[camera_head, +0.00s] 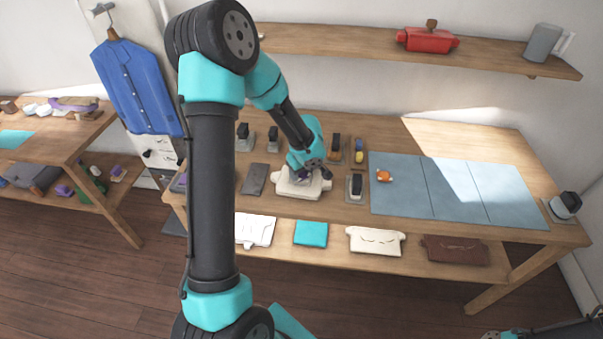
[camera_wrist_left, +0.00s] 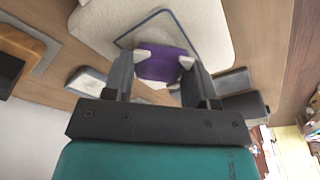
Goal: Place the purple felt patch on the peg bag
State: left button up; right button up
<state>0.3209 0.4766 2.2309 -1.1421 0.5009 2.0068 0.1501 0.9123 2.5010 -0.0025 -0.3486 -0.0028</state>
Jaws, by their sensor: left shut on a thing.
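The purple felt patch (camera_wrist_left: 164,66) is between the fingertips of my left gripper (camera_wrist_left: 163,62), which is shut on it. Whether the patch touches the bag is unclear. In the head view the bag (camera_head: 318,190) lies on the table, and my left gripper (camera_head: 304,174) is over it and hides its middle. The patch is mostly hidden there. Part of my right gripper (camera_head: 492,335) shows at the bottom right edge; its jaws cannot be made out.
Blue-grey mats (camera_head: 455,190) cover the table's right part, with a small orange item (camera_head: 384,176) on them. Several small block-like items surround the bag, including a dark one (camera_head: 355,186) to its right. A dark flat piece (camera_head: 255,179) lies left. Another cream bag (camera_head: 375,241) is on the lower shelf.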

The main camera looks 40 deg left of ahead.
aim_at(304, 177)
pick_arm(q)
jog(key=shift+f, duration=0.4)
jog(key=shift+f, duration=0.2)
jog(key=o, duration=0.9)
jog(key=shift+r, duration=0.15)
jog(key=r, duration=0.4)
jog(key=d+r, duration=0.1)
jog(key=r, duration=0.7)
jog(key=shift+s+d, duration=0.3)
jog(key=shift+d, duration=0.1)
